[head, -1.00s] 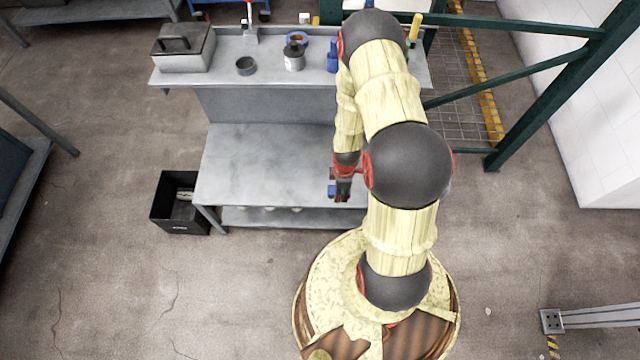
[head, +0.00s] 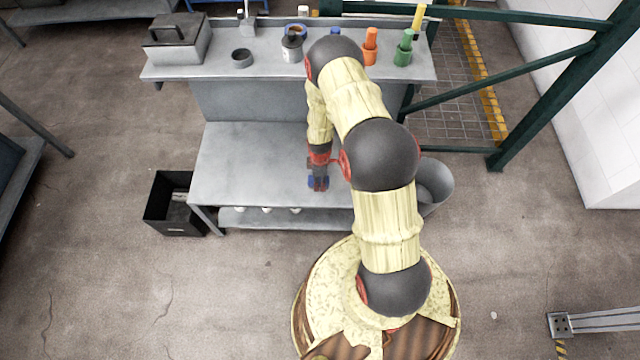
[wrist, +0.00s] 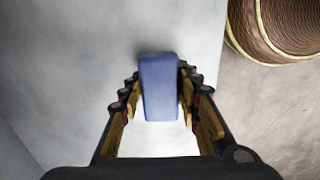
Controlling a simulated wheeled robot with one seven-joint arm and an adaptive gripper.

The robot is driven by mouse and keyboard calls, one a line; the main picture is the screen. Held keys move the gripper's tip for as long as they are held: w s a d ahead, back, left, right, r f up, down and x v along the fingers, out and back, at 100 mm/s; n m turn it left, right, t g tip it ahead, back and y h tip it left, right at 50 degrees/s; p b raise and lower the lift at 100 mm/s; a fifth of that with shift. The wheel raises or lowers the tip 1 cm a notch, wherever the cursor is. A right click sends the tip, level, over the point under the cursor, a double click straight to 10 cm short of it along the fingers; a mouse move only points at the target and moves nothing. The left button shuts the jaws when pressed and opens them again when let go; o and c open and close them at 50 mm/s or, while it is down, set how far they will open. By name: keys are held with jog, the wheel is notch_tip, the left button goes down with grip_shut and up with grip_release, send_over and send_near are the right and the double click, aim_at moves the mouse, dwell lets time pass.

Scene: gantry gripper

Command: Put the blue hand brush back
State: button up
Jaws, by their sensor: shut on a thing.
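My gripper (head: 318,180) is over the front part of the grey workbench (head: 240,165). It is shut on the blue hand brush (wrist: 160,90), which shows as a plain blue block between the fingers in the wrist view. Any bristles are hidden.
The raised back shelf holds a grey toolbox (head: 177,45), a dark cup (head: 242,58), a jar (head: 292,48), an orange bottle (head: 370,48) and a green bottle (head: 403,50). A black bin (head: 170,205) stands left of the bench, a grey bin (head: 437,183) right. The bench's left part is clear.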

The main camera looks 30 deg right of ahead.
jog(key=shift+f, duration=0.65)
jog(key=shift+f, duration=0.1)
jog(key=o, duration=1.2)
